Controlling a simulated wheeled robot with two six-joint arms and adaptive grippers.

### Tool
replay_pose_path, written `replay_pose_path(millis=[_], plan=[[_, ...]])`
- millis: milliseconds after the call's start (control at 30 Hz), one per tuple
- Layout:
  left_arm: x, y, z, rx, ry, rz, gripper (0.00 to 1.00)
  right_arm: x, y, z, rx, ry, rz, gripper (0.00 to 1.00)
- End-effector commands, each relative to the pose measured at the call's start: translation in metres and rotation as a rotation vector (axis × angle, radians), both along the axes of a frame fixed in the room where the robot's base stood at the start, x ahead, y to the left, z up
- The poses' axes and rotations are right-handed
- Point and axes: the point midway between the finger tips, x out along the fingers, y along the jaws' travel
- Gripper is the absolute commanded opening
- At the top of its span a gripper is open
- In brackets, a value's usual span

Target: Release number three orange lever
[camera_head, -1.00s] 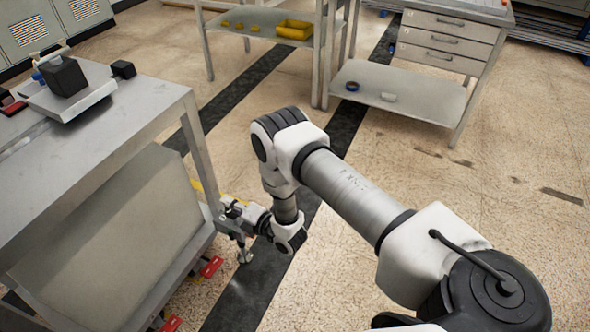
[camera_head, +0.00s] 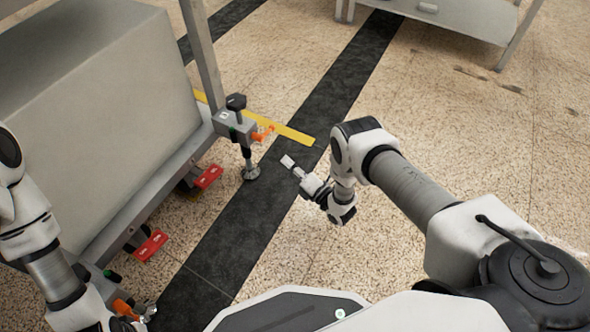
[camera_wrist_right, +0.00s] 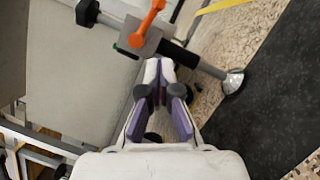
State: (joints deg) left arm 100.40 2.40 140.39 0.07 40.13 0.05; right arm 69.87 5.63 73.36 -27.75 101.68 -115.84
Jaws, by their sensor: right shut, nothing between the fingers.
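An orange lever (camera_head: 263,133) sticks out from the grey clamp block (camera_head: 236,127) with a black knob at the cart's far corner. In the right wrist view the lever (camera_wrist_right: 148,22) lies just beyond the fingertips. My right gripper (camera_head: 288,161) is shut and empty, to the right of and below the lever in the head view, apart from it. In the wrist view its purple-sided fingers (camera_wrist_right: 160,75) are together. Another orange lever (camera_head: 124,308) shows at the near corner. Any number on the blocks is unreadable. My left arm shows at the lower left; its gripper is not visible.
The grey cart (camera_head: 178,92) stands on the left, with red pedals (camera_head: 151,244) along its lower edge. A levelling foot (camera_head: 250,172) rests on the floor under the block. A black floor strip (camera_head: 240,225) and yellow tape (camera_head: 297,135) lie beside it. Open floor extends right.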

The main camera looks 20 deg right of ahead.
Motion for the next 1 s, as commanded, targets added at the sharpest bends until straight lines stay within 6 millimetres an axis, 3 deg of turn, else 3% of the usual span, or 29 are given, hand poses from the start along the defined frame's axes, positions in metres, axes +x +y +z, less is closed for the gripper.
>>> replay_pose_path(millis=[33, 233, 400, 867, 1000], plan=[[0.0, 0.0, -0.012, 0.0, -0.001, 0.001, 0.4, 0.011, 0.005, -0.004, 0.001, -0.005, 0.002, 0.0], [0.002, 0.001, -0.035, 0.001, -0.004, 0.006, 0.4, 0.051, 0.021, 0.002, 0.001, -0.005, 0.002, 0.0], [0.003, 0.001, -0.05, 0.001, -0.007, 0.009, 0.4, 0.075, 0.011, 0.015, 0.0, -0.002, -0.001, 0.0], [0.004, 0.001, -0.051, 0.001, -0.01, 0.01, 0.4, 0.085, 0.007, 0.024, 0.001, 0.0, 0.0, 0.0], [0.002, 0.001, -0.035, 0.001, -0.006, 0.009, 0.4, 0.091, 0.005, 0.038, 0.001, -0.001, 0.0, 0.0]])
